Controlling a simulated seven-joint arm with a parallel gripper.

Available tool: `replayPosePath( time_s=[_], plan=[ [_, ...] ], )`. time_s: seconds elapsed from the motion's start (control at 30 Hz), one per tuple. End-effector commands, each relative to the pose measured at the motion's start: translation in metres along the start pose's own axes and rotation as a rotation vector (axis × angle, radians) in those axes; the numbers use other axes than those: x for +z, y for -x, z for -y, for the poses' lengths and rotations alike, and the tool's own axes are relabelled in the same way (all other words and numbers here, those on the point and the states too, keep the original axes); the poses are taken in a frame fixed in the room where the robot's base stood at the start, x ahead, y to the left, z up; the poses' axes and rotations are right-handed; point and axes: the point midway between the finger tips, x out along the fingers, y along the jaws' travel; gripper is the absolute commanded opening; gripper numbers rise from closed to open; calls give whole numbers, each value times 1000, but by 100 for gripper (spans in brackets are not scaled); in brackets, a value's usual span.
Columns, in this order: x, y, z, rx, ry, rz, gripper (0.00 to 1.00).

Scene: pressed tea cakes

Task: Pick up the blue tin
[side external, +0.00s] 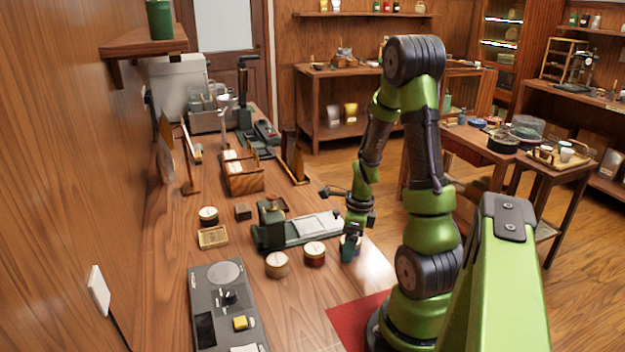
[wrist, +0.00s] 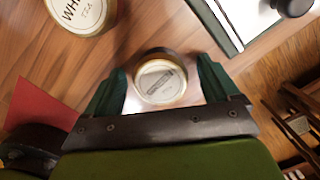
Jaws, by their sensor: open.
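In the wrist view, a small round tin (wrist: 160,84) with a pale labelled lid stands between the two dark green fingers of my gripper (wrist: 160,68). The fingers are open, one on each side of it. Its side is mostly hidden, so I cannot read its colour there. In the side view my gripper (side external: 349,252) points down near the table's right edge, low over the wood. I cannot make out the blue tin apart from the fingers in that view.
Tins with pale lids stand left of my gripper: a tan one (side external: 277,265) and a dark red one (side external: 315,254). A tin lettered "WH" (wrist: 80,12) shows in the wrist view. A green-based device (side external: 290,232) lies behind. A red mat (side external: 352,318) lies in front.

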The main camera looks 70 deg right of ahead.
Motion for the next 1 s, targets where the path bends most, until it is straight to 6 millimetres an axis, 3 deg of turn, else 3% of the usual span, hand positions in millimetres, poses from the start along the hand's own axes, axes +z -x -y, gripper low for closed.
replayPosePath(
  time_s=[0.07, 0.43, 0.77, 1.0],
  plan=[
    [0, 0, 0, 0, 0, 0, 86],
    [0, 0, 0, 0, 0, 0, 29],
    [2, 9, 1, -3, 3, 1, 28],
    [8, 54, 1, -7, 3, 4, 28]
  ],
)
